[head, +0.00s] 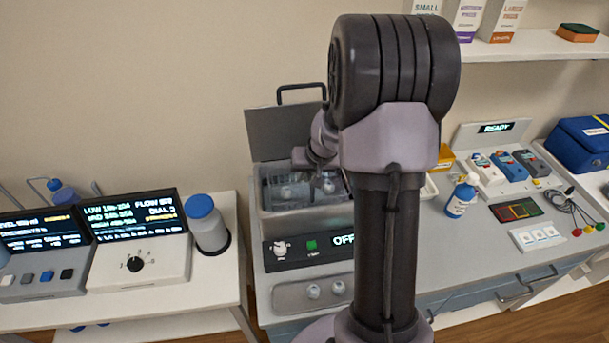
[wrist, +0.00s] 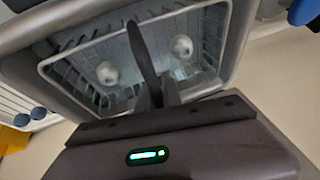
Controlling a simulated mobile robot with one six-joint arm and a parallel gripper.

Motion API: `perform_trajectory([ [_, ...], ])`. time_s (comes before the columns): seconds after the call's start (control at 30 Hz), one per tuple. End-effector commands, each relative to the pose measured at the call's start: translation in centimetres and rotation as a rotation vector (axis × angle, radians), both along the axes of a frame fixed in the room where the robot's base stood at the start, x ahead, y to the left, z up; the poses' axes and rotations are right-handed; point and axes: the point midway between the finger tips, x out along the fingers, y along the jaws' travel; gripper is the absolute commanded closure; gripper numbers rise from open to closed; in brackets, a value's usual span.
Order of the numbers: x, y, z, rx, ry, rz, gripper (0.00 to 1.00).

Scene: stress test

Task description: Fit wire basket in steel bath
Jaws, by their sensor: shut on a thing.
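The steel bath (head: 300,221) stands on the bench left of my arm, its grey lid raised behind it. The wire basket (head: 275,186) shows at the bath's opening, partly hidden by my arm. In the wrist view the wire basket (wrist: 68,82) lies within the outline of the bath (wrist: 30,35), with two pale round items in it. I cannot tell how deep the basket sits or whether it is fully level. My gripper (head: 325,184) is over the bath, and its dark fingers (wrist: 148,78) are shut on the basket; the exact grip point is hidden.
The bath's front panel (head: 312,247) reads OFF. A white bottle with a blue lid (head: 207,222) and lit consoles (head: 138,262) are on the left table. The raised lid (head: 278,134) stands behind.

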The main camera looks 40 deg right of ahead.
Motion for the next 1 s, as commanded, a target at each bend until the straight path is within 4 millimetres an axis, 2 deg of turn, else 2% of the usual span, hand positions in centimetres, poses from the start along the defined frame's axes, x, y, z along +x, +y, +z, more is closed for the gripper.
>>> perform_trajectory([
  [1.0, 0.02, -0.01, -0.83, 0.000, -0.001, 0.000, 1.00],
])
